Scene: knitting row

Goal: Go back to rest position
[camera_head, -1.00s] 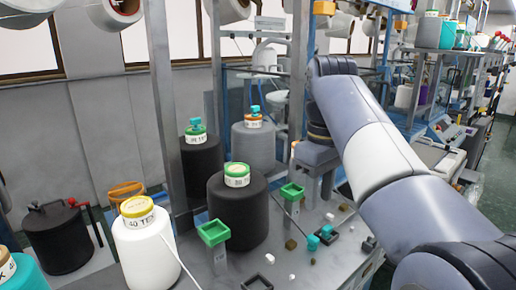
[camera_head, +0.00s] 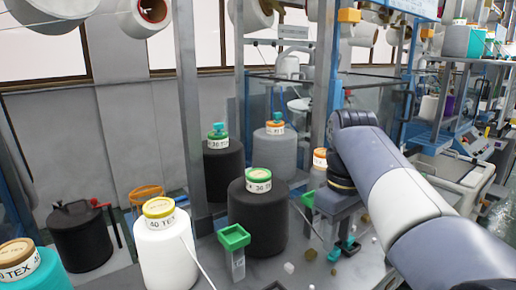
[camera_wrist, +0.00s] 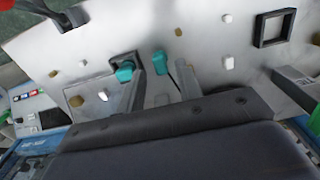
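My gripper (camera_wrist: 160,78) is open, its two grey fingers apart with no object visible between them. It points down at the grey worktop (camera_wrist: 210,62). Two small teal pieces lie on the worktop close to the fingers. One teal piece (camera_wrist: 125,72) sits by a dark square holder at the left finger. The other teal piece (camera_wrist: 160,62) is between the finger lines, beyond the tips.
A green-topped post (camera_head: 234,238) stands left of my arm. A metal upright (camera_head: 323,80) rises behind my wrist. An empty square frame (camera_wrist: 274,27) lies on the worktop.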

